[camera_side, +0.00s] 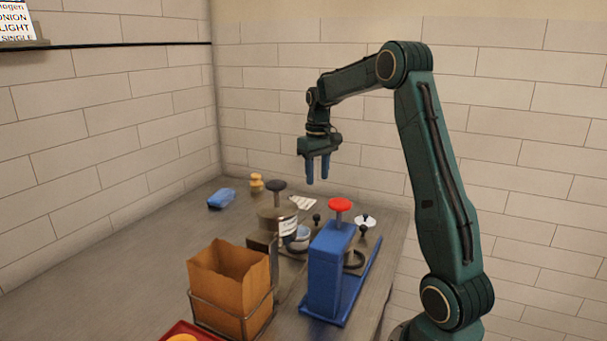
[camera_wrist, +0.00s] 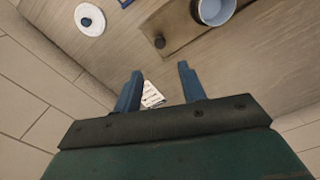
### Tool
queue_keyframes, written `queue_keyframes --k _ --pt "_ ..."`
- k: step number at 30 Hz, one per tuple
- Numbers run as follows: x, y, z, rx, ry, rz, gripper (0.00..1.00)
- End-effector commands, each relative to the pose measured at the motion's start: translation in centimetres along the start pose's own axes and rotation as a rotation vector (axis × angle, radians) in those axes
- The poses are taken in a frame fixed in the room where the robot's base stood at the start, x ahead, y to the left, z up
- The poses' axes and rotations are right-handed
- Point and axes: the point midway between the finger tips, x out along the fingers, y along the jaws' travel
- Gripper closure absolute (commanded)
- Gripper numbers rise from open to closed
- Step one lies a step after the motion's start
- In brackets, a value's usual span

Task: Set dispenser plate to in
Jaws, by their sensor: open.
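My gripper (camera_side: 317,182) is open and empty, pointing down above the back of the counter. Its two blue fingers also show in the wrist view (camera_wrist: 160,82). A brown-grey machine (camera_side: 273,218) with a black top knob and a white label stands on the counter. Its flat base (camera_wrist: 185,25) carries a small dark knob (camera_wrist: 160,42) and a blue-grey cup (camera_wrist: 214,10). A blue press-like device (camera_side: 330,265) with a red knob (camera_side: 340,205) stands in front. I cannot tell which part is the dispenser plate, or its position.
A white round lid (camera_wrist: 89,19) with a dark knob lies behind the blue device. A white printed card (camera_wrist: 152,95) lies below my fingers. A brown paper bag (camera_side: 230,290) in a wire rack, a red tray (camera_side: 190,332) and a blue block (camera_side: 221,198) are on the counter (camera_side: 130,265).

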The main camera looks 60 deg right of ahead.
Motion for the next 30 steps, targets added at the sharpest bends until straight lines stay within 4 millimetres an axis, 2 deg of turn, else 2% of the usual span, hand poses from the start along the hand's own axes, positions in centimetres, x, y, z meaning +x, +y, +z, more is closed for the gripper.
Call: queue_keyframes --k 8,24,30 --pt "2.1 0.0 0.0 0.000 -0.003 -0.001 0.59" --pt "10.0 0.0 0.1 0.000 -0.004 -0.001 0.59" --pt "12.3 0.0 0.1 0.000 -0.003 -0.001 0.59"
